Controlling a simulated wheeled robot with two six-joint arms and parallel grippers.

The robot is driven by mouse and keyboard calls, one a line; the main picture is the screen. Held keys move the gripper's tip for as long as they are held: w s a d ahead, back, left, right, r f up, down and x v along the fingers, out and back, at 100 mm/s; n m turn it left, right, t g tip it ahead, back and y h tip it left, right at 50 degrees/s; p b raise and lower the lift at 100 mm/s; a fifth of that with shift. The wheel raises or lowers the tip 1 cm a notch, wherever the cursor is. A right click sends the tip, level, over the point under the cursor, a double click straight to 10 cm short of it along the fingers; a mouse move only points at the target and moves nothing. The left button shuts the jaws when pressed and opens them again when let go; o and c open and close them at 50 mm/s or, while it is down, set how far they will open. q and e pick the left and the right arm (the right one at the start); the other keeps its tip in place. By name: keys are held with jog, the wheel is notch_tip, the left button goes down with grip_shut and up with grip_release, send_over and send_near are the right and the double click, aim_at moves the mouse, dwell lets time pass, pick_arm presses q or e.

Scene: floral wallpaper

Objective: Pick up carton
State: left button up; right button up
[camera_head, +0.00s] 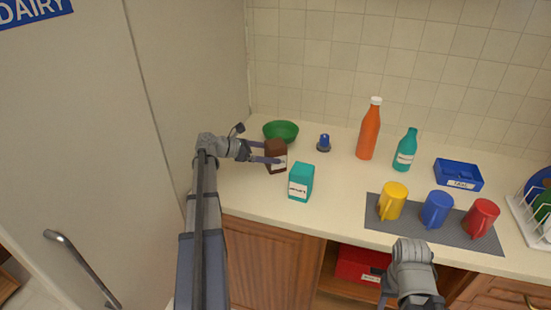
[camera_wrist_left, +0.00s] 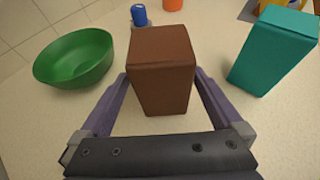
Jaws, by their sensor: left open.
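A brown carton (camera_head: 276,154) with a pale label stands upright on the counter, left of a teal carton (camera_head: 301,182). In the left wrist view the brown carton (camera_wrist_left: 162,70) stands between the two fingers of my left gripper (camera_head: 265,152). The gripper is open, with a finger on each side of the brown carton and a visible gap beside it low down. The teal carton (camera_wrist_left: 272,52) is to the right, outside the fingers. My right gripper (camera_head: 412,270) shows in part at the bottom of the head view; its fingertips are not clear.
A green bowl (camera_head: 281,131) stands just behind the brown carton. A small blue item (camera_head: 324,143), an orange bottle (camera_head: 368,130) and a teal bottle (camera_head: 405,150) stand farther right. Yellow (camera_head: 393,201), blue (camera_head: 437,209) and red (camera_head: 481,217) mugs stand on a grey mat (camera_head: 422,234).

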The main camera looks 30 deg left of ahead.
aim_at(280, 155)
pick_arm(q)
jog(key=b+x, duration=0.1)
jog(key=x, duration=0.3)
jog(key=shift+d+f, duration=0.2)
jog(key=shift+d, duration=0.05)
jog(key=shift+r, duration=0.1)
jog(key=c, duration=1.5)
jog(key=shift+c, duration=0.2)
